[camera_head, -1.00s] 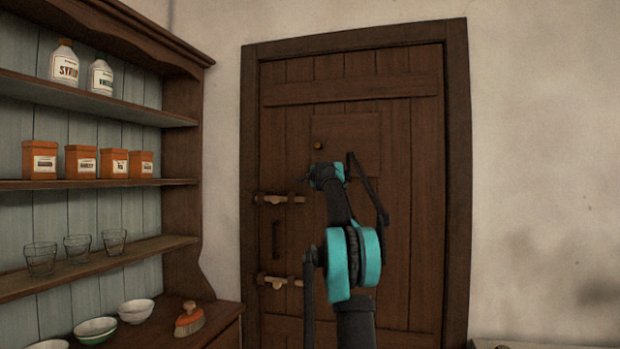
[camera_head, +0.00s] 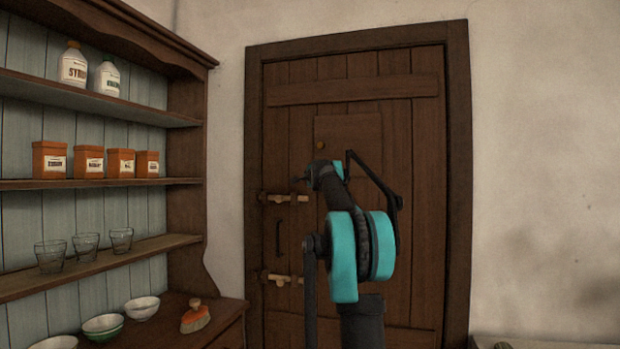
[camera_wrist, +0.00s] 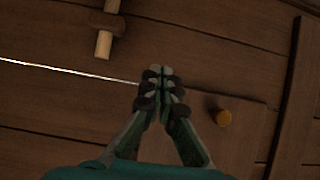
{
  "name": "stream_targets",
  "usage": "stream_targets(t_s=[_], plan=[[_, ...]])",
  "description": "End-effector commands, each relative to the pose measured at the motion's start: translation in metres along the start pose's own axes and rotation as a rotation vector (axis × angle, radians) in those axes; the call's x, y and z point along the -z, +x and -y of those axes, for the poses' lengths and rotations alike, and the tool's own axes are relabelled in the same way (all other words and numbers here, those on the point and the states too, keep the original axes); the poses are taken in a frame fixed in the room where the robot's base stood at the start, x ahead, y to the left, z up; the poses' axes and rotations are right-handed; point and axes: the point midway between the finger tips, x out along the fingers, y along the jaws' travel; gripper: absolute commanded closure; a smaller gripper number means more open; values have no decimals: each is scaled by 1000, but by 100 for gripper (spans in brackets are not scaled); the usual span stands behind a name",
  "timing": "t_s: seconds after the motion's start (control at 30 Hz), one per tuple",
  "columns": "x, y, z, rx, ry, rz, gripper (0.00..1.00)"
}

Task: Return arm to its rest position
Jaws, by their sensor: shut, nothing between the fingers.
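My arm rises in the middle of the head view, in front of a brown plank door (camera_head: 295,105). The gripper end is mostly hidden behind the arm's links in the head view. In the wrist view my gripper (camera_wrist: 161,75) is shut and empty, its fingertips together, with the door's planks (camera_wrist: 60,110) behind it. A round brass-coloured knob (camera_wrist: 223,117) on a small panel shows to the right of the fingers, and a pale wooden latch bar (camera_wrist: 104,44) to the upper left. I cannot tell how far the fingers are from the door.
A wooden dresser (camera_head: 186,140) stands at the left, with bottles, orange boxes, glasses and bowls on its shelves. A brush (camera_head: 195,319) lies near its right edge. The door has two latches (camera_head: 284,198). A bare wall (camera_head: 545,150) lies at the right.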

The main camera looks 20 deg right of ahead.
Motion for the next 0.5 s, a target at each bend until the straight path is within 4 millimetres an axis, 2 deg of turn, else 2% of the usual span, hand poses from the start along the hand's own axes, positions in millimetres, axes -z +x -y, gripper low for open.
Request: stream_targets(t_s=[0.23,0.5], plan=[[-18,-31,0,0,0,0,100],[-26,-44,0,0,0,0,100]])
